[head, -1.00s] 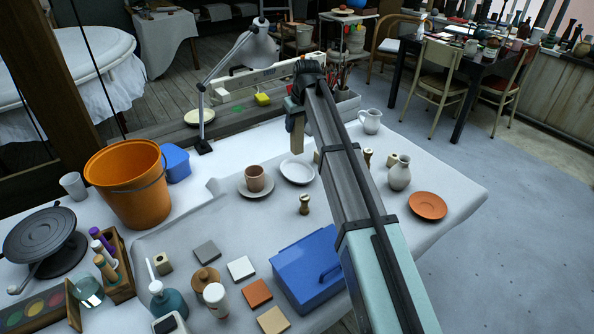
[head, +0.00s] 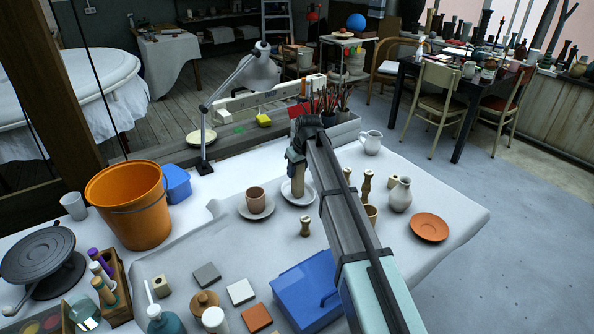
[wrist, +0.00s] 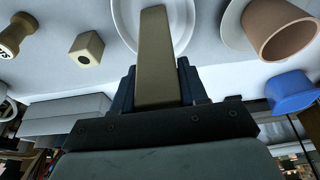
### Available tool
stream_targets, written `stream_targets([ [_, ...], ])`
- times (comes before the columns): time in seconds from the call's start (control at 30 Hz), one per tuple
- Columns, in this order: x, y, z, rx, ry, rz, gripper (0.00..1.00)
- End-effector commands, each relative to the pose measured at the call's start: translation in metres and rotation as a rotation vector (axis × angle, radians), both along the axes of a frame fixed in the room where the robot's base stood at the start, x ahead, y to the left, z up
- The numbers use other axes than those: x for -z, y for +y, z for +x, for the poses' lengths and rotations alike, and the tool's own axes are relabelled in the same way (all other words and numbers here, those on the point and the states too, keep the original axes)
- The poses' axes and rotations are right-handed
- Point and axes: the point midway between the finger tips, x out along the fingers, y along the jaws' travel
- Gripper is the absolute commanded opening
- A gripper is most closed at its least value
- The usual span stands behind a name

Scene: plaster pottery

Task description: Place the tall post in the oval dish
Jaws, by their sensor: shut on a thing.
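The tall post (head: 298,181) is a plain tan, square-sided bar held upright in my gripper (head: 296,158). In the wrist view, the post (wrist: 154,55) stands out from between the jaws, with its far end over a white dish (wrist: 184,22). In the head view, the white dish (head: 309,198) lies on the cloth below the post, and the post's lower end appears within its rim. I cannot tell whether the post touches the dish. My arm hides some of the table to the right of the dish.
A brown cup (head: 256,195) on a saucer stands close left of the dish. A small turned stamp (head: 305,227) stands in front. Behind and right are a white pitcher (head: 371,142), a vase (head: 400,195) and an orange plate (head: 429,230). A blue box (head: 308,290) lies nearer.

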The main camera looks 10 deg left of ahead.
Motion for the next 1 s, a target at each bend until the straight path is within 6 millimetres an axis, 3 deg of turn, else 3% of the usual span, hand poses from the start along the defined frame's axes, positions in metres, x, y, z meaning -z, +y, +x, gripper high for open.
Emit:
stream_targets([
  [0.43,0.0072,0.0000,0.0000,0.000,-0.001,0.001,0.00],
  [0.47,0.0077,0.0000,0.0000,0.000,0.000,0.000,0.44],
  [0.73,0.0074,0.0000,0.0000,0.000,0.000,0.000,0.68],
  [1.0,0.0058,0.0000,0.0002,0.000,-0.001,0.001,0.68],
])
